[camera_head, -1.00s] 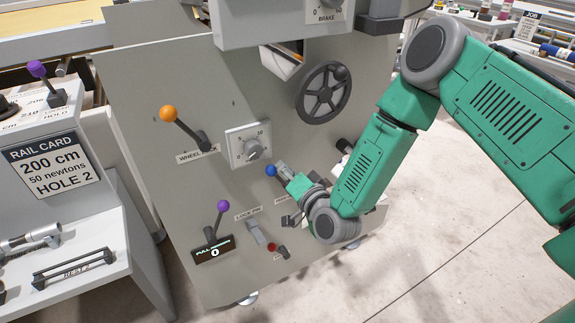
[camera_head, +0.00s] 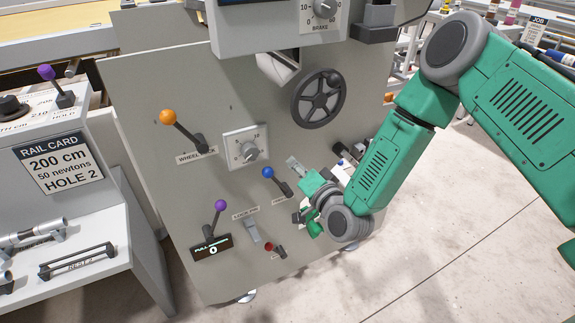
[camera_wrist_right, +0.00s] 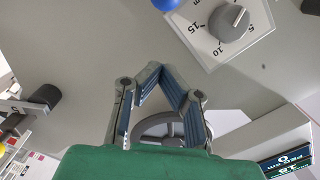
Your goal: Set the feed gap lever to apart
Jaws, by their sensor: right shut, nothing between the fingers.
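A lever with a blue knob (camera_head: 267,173) stands on the grey machine panel, its knob tilted up and left of its dark base. Its label is partly hidden and I cannot read it, so I cannot confirm that it is the feed gap lever. My right gripper (camera_head: 294,164) is shut and empty, just to the right of the blue knob and apart from it. In the wrist view the fingertips (camera_wrist_right: 161,75) meet with nothing between them, and the blue knob (camera_wrist_right: 157,3) is cut by the top edge. My left gripper is out of view.
Open floor (camera_head: 450,240) lies to the right.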

